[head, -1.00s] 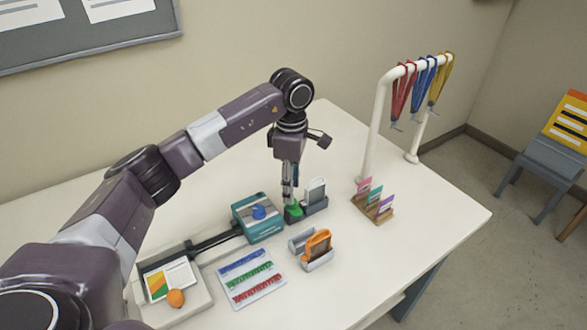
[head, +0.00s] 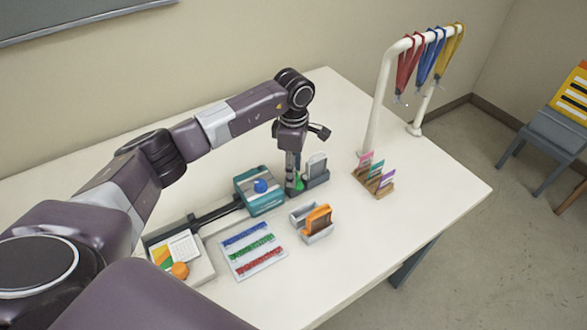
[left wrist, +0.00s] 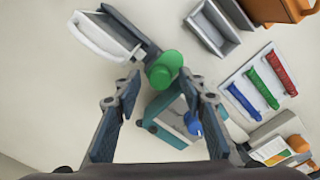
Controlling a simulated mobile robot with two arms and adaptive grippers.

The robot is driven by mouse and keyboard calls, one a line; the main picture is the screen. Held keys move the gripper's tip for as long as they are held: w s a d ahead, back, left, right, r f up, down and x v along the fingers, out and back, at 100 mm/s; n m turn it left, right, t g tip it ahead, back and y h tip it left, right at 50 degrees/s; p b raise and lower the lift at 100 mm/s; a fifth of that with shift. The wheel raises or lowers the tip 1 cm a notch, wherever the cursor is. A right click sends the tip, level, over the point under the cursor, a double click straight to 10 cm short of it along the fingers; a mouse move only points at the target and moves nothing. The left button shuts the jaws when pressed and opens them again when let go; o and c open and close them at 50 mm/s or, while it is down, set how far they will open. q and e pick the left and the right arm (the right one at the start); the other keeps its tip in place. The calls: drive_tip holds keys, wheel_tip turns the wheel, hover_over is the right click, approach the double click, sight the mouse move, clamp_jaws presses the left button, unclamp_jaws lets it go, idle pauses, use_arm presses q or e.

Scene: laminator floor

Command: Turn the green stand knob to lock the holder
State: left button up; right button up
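The green stand knob (head: 299,184) sits at the left end of a small grey stand (head: 319,180), which holds an upright white-and-grey piece (head: 316,163). In the left wrist view the round green knob (left wrist: 165,69) lies between and just beyond the two fingertips. The white piece (left wrist: 98,38) shows there at upper left. My left gripper (head: 291,183) points down at the knob and partly hides it in the head view. In the left wrist view its fingers (left wrist: 158,82) are spread, and I cannot tell whether one touches the knob. My right gripper is out of view.
A teal box with a blue knob (head: 260,204) stands close left of the stand. In front are a grey holder with an orange piece (head: 318,221) and a tray of coloured strips (head: 247,249). A card rack (head: 374,178) and lanyard rail (head: 383,75) stand right.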

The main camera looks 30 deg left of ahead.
use_arm(q)
drive_tip(key=shift+c, duration=2.2)
clamp_jaws()
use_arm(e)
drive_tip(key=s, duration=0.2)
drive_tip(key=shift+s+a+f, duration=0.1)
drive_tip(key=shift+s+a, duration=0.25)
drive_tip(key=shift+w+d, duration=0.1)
